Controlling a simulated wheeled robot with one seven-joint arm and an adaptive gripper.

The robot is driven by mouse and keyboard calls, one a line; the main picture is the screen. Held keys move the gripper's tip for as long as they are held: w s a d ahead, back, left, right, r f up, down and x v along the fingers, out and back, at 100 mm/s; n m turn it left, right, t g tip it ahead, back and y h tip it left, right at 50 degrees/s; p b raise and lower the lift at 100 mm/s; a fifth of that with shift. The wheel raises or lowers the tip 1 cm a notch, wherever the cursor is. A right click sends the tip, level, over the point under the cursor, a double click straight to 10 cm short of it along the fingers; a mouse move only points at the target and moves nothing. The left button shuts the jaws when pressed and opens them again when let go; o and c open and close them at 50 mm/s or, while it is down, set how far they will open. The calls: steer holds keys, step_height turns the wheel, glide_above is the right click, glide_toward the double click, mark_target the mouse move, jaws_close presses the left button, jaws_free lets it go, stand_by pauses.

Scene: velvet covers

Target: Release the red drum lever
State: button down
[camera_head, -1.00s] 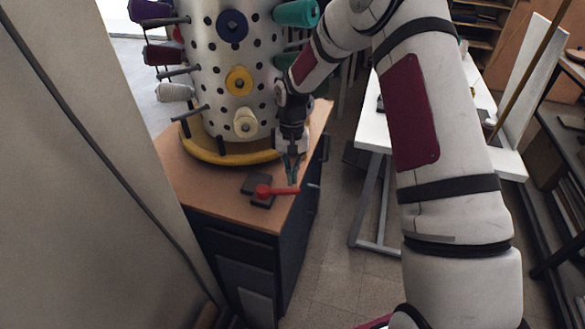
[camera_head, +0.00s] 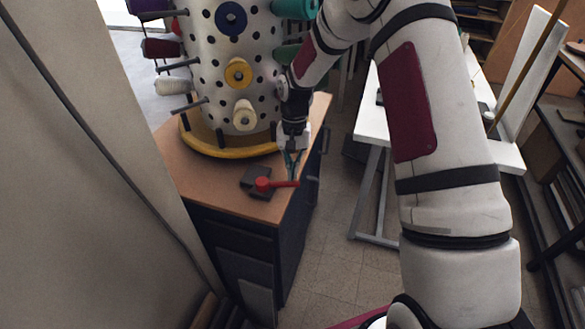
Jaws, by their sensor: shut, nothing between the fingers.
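The red drum lever (camera_head: 277,184) has a round hub at its left end and a thin arm pointing right. It is mounted on a dark block (camera_head: 256,181) on the wooden cabinet top, close to the front edge. The white perforated drum (camera_head: 213,95) stands upright behind it on a round yellow base (camera_head: 224,150). My gripper (camera_head: 292,176) points down at the right end of the lever arm. Its fingers look closed and hold nothing. I cannot tell whether the fingertips touch the lever.
Colored spools on pegs surround the drum, including a cream spool (camera_head: 244,115). The cabinet (camera_head: 240,240) has dark sides. A large grey panel (camera_head: 90,180) fills the left. A white table (camera_head: 372,125) stands at the right, with bare floor between.

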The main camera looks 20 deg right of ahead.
steer(key=shift+s+m, duration=0.45)
steer(key=shift+m, duration=0.15)
steer(key=shift+s+a+m+p, duration=0.15)
steer(key=shift+s+m+p, duration=0.4)
steer(key=shift+s+m, duration=0.3)
steer(key=shift+s+a+m+y+p, duration=0.3)
steer(key=shift+s+m, duration=0.25)
steer(key=shift+m, duration=0.4)
steer(key=shift+s+a+m+t+p, duration=0.3)
steer(key=shift+s+m, duration=0.2)
steer(key=shift+m, duration=0.2)
steer(key=shift+d, duration=0.15)
stand_by(0.4)
step_height(320, 180, up, 11)
glide_above(294, 182)
steer(key=w+d, duration=0.2)
steer(key=d, duration=0.1)
steer(key=shift+s+r+b, duration=0.1)
steer(key=shift+r+b, duration=0.25)
steer(key=shift+r, duration=0.05)
